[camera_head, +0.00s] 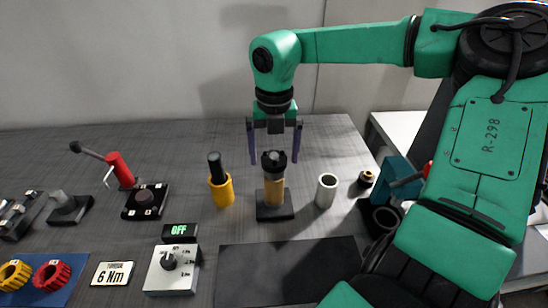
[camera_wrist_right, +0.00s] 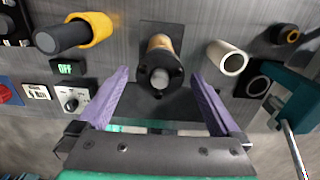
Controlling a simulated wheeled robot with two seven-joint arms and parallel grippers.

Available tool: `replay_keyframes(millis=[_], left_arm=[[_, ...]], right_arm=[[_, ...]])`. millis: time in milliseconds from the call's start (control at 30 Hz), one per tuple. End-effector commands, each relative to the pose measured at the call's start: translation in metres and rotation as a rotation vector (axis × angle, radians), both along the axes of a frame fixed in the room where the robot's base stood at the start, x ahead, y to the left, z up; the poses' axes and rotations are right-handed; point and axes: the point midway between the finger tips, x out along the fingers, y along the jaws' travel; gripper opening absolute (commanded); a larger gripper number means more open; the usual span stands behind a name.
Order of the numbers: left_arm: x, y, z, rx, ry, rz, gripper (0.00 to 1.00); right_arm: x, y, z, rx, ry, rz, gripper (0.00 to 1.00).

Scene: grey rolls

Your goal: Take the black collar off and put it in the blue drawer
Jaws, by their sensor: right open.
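The black collar (camera_head: 268,163) sits around the top of a tan cylinder (camera_head: 274,190) that stands upright on a black square base. A grey rounded end shows in the collar's middle. In the right wrist view the collar (camera_wrist_right: 150,82) lies between and ahead of the purple fingers. My right gripper (camera_head: 273,160) points down, open, with one finger on each side of the collar and a gap on both sides. I see no part that is clearly a blue drawer. My left gripper is not in view.
A yellow holder (camera_head: 221,190) with a black handle stands left of the collar, and a white tube (camera_head: 326,190) right of it. A teal vise (camera_head: 398,178) is farther right. A blue panel (camera_head: 68,268) with yellow and red rings lies front left. A dark mat (camera_head: 285,270) is bare.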

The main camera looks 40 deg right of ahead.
Motion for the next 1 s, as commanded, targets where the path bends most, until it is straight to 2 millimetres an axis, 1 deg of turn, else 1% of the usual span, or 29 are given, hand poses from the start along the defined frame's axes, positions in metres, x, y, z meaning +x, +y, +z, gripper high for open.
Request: replay_keyframes(millis=[167,200,267,300,367,400,433,467,767,867,967,1000], left_arm=[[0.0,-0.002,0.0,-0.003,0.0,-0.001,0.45],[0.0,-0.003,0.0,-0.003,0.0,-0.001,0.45],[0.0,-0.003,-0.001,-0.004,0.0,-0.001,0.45],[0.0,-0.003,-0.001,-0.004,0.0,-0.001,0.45],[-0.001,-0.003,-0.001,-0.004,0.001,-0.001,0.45],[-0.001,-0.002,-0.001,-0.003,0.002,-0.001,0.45],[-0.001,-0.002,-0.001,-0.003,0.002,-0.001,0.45],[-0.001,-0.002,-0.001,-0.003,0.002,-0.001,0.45],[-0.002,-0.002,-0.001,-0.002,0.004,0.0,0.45],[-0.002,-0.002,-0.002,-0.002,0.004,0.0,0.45],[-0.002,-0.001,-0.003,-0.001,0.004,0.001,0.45],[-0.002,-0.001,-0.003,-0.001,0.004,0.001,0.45]], right_arm=[[0.0,0.0,-0.002,-0.001,-0.001,0.0,1.0],[0.0,0.0,-0.001,-0.001,-0.001,0.0,0.92],[0.0,0.0,-0.001,-0.001,-0.001,0.0,0.69],[0.0,0.0,-0.001,-0.001,-0.001,0.0,0.54],[0.0,0.0,-0.001,-0.001,-0.001,0.0,0.31],[0.0,0.0,-0.001,0.0,-0.001,0.0,0.16],[0.0,0.0,-0.001,0.0,-0.001,0.0,0.04],[0.0,0.0,-0.001,0.0,-0.001,0.0,0.0],[0.001,0.0,0.003,0.0,-0.004,0.0,0.0],[0.001,0.0,0.013,-0.001,-0.005,0.0,0.0],[0.001,0.0,0.032,-0.002,-0.006,0.0,0.0],[0.002,-0.001,0.042,-0.003,-0.008,-0.002,0.0]])
